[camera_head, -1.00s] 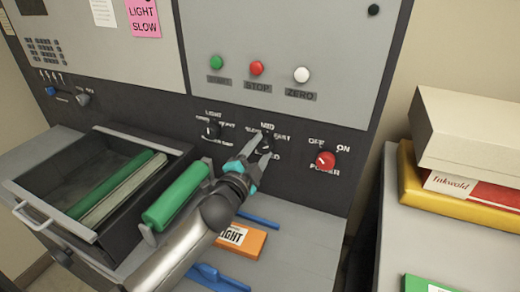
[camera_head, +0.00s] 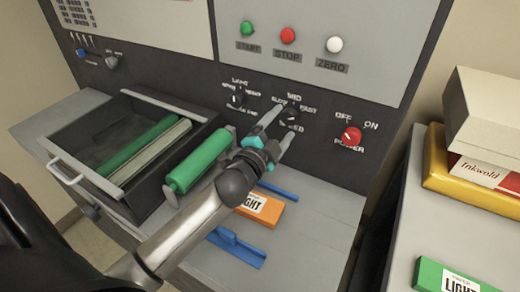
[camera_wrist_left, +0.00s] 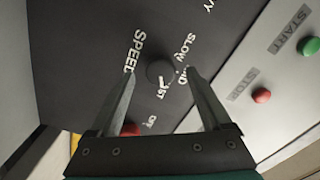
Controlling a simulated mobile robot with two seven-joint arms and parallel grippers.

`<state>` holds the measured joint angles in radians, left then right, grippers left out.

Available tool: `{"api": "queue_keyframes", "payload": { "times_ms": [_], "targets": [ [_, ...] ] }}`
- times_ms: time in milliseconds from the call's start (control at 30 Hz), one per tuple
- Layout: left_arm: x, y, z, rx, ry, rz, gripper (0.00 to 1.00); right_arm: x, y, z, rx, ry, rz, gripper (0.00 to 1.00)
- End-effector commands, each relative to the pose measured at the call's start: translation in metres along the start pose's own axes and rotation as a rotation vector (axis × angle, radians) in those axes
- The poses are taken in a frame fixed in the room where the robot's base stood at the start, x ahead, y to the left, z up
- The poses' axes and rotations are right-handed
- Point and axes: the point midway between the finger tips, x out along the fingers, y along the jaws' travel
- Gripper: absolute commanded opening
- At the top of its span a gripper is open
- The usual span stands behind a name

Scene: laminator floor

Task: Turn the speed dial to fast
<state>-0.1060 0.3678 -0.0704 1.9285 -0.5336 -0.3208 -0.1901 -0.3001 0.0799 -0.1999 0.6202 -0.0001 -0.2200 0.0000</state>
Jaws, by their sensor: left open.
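The speed dial (camera_head: 292,112) is a small dark knob on the black control strip, with SLOW at its left, MID above, FAST at its right and SPEED below. My left gripper (camera_head: 283,124) is open, its fingers pointing at the dial from the lower left. In the left wrist view the dial (camera_wrist_left: 159,72) shows between the two spread fingertips, with gaps on both sides. Neither finger is seen to touch it. I cannot tell clearly where its pointer sits. My right gripper is out of view.
The red power knob (camera_head: 351,137) is to the right and the light dial (camera_head: 238,99) to the left. Green, red and white buttons are above. A green roller (camera_head: 198,160) and black tray (camera_head: 68,160) lie left of the arm. An orange box (camera_head: 262,208) lies below.

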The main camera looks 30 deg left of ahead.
Motion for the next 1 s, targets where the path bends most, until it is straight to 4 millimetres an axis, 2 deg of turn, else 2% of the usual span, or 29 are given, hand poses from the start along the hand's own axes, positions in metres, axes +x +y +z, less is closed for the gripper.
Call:
{"api": "queue_keyframes", "payload": {
  "times_ms": [100,600,800,1000],
  "targets": [
    [-0.021,0.001,0.001,-0.001,-0.002,0.003,0.82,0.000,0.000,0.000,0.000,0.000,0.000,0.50],
    [-0.097,0.001,0.001,-0.002,-0.002,0.002,0.82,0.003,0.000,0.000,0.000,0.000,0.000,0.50],
    [-0.119,0.001,0.001,0.000,-0.002,0.001,0.82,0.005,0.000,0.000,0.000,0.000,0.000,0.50],
    [-0.128,0.000,0.000,0.002,0.000,-0.001,0.82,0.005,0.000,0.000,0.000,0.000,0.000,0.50]
  ]
}}
